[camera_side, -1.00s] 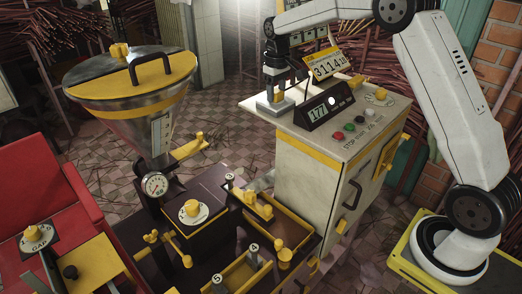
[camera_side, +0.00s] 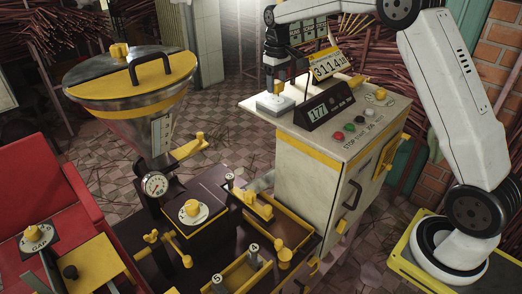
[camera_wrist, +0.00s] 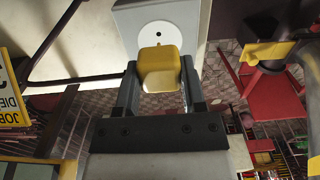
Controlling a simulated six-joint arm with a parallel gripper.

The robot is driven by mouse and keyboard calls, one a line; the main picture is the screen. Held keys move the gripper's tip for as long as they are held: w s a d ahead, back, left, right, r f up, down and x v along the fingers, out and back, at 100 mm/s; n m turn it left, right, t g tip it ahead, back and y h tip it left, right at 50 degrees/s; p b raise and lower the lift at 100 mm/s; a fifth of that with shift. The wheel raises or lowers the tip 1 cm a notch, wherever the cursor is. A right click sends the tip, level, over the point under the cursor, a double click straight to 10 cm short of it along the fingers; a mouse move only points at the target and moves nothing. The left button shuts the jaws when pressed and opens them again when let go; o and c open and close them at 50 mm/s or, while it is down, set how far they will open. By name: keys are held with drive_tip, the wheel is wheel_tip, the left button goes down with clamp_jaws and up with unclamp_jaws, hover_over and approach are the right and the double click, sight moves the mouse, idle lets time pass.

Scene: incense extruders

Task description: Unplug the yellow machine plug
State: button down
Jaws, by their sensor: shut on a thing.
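The yellow plug (camera_wrist: 160,68) is a rounded block between the two fingers of my gripper (camera_wrist: 158,80) in the wrist view. My gripper is shut on it. Beyond it in the wrist view is the pale socket box (camera_wrist: 178,12), with a round white face (camera_wrist: 158,34) and one dark hole in view. The plug is apart from that face. In the side view the socket box (camera_side: 274,104) sits on the rear left corner of the cream cabinet top, with my gripper (camera_side: 278,84) just above it.
Close to the right of the socket stands a black counter display (camera_side: 320,112) reading 177, with a yellow job sign (camera_side: 327,64) behind. Coloured buttons (camera_side: 348,127) line the cabinet (camera_side: 310,170). A steel hopper (camera_side: 130,85) stands to the left. The air above the socket looks clear.

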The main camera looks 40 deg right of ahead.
sight(277, 82)
drive_tip(key=shift+r, duration=0.6)
drive_tip(key=shift+r, duration=0.35)
drive_tip(key=shift+r, duration=0.35)
drive_tip(key=shift+r, duration=0.3)
drive_tip(key=shift+s+r, duration=0.1)
